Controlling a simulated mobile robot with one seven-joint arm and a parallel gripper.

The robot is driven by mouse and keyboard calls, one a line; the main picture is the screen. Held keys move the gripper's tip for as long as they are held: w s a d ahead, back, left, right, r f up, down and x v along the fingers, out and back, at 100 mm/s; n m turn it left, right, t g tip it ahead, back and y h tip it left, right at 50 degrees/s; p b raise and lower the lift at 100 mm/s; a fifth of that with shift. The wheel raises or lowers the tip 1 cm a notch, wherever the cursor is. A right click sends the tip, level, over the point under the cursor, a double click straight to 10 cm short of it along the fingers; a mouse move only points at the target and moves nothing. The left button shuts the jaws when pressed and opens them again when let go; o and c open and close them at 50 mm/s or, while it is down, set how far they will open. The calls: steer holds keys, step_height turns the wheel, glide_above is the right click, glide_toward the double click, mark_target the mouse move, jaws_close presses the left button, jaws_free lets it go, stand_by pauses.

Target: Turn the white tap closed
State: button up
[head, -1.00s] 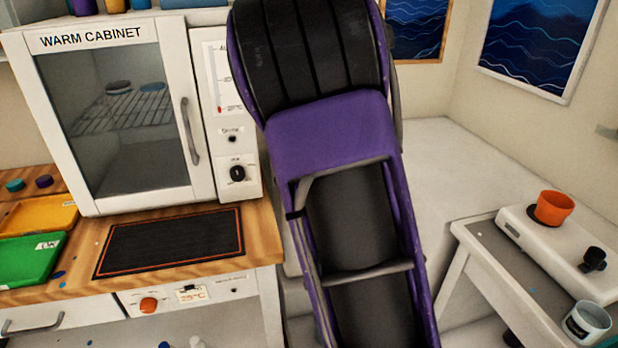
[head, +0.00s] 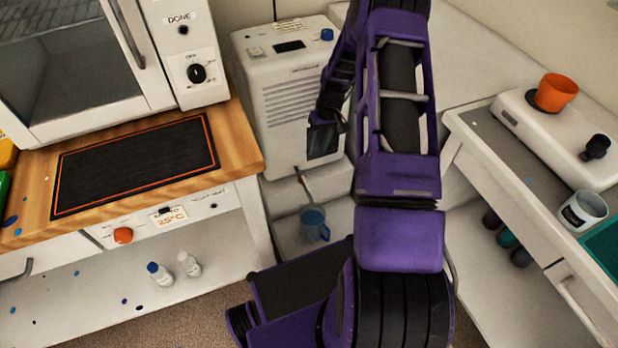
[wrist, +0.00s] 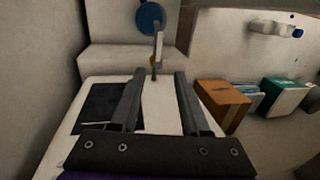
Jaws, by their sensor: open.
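A white machine (head: 290,100) stands between the cabinet bench and the right table; its pale side also fills the lower middle of the wrist view (wrist: 160,125). A slim grey-white tap-like piece (wrist: 158,48) stands just beyond my fingertips in the wrist view; in the head view a thin spout or lever (head: 305,183) shows low at the machine. I cannot tell which way its handle is turned. A blue mug (head: 314,224) sits below it, and it also shows in the wrist view (wrist: 150,18). My gripper (wrist: 159,75) is open and empty, with the tap-like piece apart from and between its finger lines.
The wooden bench (head: 235,135) with a black mat (head: 135,165) is at left. Two small bottles (head: 160,274) stand on the lower shelf. The right table (head: 475,130) carries a white device with an orange cup (head: 556,91). In the wrist view a brown box (wrist: 222,103) lies right of my gripper.

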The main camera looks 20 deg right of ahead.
mark_target(307, 183)
steer(key=a+f, duration=0.1)
steer(key=f, duration=0.4)
steer(key=a+f+b, duration=0.1)
steer(key=f, duration=0.4)
steer(key=f+b, duration=0.1)
steer(key=f, duration=0.4)
steer(key=shift+a, duration=0.4)
steer(key=shift+c, duration=0.2)
jaws_close()
stand_by(0.3)
